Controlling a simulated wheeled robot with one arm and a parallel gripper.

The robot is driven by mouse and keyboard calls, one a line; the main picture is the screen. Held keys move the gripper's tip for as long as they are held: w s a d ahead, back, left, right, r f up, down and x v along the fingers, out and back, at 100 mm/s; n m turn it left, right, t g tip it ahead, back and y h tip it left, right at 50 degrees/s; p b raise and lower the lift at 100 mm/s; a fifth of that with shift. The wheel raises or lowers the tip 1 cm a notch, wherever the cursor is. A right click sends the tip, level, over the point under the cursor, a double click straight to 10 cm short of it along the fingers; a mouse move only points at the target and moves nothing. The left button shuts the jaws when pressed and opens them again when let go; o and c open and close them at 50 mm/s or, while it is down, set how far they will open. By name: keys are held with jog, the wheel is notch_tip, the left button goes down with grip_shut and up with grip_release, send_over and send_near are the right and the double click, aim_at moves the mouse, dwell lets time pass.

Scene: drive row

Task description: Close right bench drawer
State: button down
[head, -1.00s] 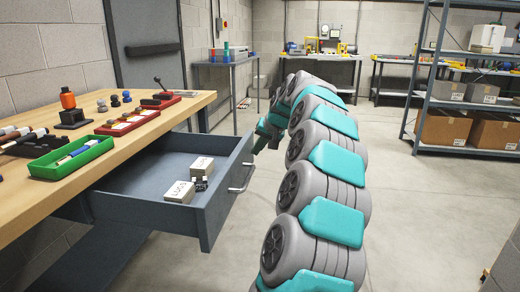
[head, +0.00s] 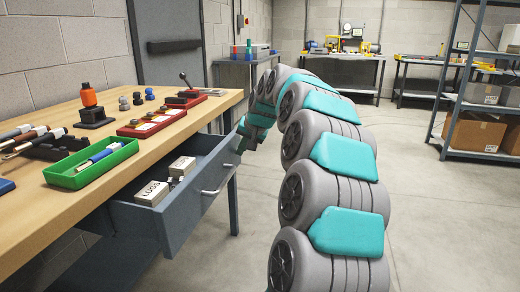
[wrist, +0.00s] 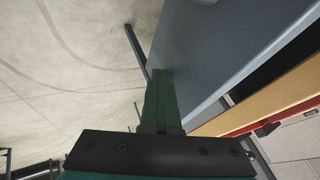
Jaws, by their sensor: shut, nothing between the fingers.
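The right bench drawer (head: 188,210) is grey-blue and stands partly open under the wooden bench top. It has a silver bar handle (head: 218,182). Small light boxes (head: 153,193) lie inside it. My gripper (head: 242,138) is at the far end of the drawer front, partly hidden by my own arm. In the wrist view its fingers (wrist: 160,78) are together and empty, with their tips at the grey drawer front (wrist: 215,55). I cannot tell for sure whether they touch it.
The bench top (head: 165,132) holds a green tray (head: 62,175), red trays (head: 150,123) and an orange-topped tool (head: 89,97). A bench leg (head: 233,200) stands below. Shelving (head: 480,80) is at the back right. The floor right of my arm is clear.

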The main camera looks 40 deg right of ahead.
aim_at(202, 144)
jog(key=w+a, duration=0.2)
jog(key=w, duration=0.1)
jog(key=w+a+p, duration=0.1)
jog(key=w+a, duration=0.2)
jog(key=w+a+p, duration=0.1)
jog(key=w+a, duration=0.2)
jog(key=shift+w+a, duration=0.2)
jog(key=shift+w, duration=0.2)
jog(key=shift+w+a+r, duration=0.1)
jog(key=shift+w+a, duration=0.1)
jog(key=shift+a, duration=0.1)
